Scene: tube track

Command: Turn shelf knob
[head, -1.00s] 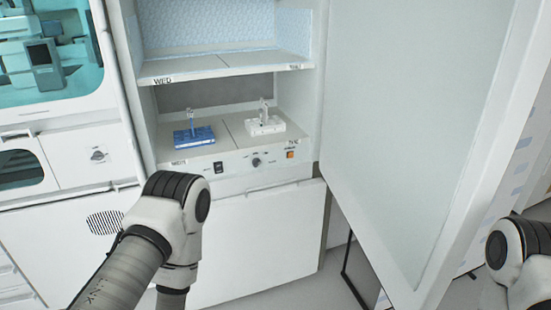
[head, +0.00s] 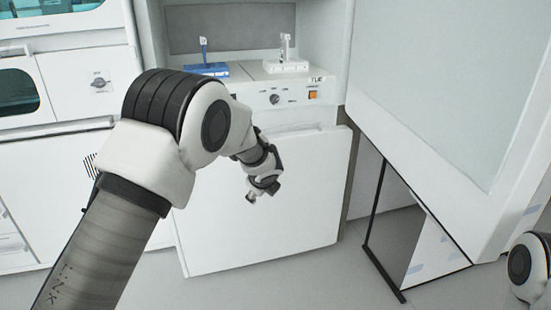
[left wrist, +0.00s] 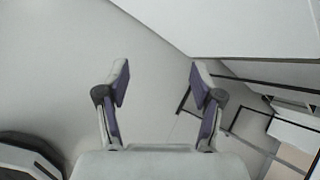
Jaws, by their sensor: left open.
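The shelf knob (head: 274,99) is a small dark round dial on the white control panel below the shelf in the head view. My left gripper (head: 251,197) hangs below and slightly left of the knob, in front of the white lower cabinet front, apart from the knob. In the left wrist view the left gripper (left wrist: 158,85) has its two fingers spread with nothing between them. The knob does not show in the left wrist view. Only part of my right arm shows at the right edge of the head view; its gripper is out of view.
An orange switch (head: 312,95) sits right of the knob. A blue rack (head: 207,70) and a white rack (head: 286,66) stand on the shelf above. The open cabinet door (head: 440,90) fills the right side. Another knob (head: 99,84) is on the left unit.

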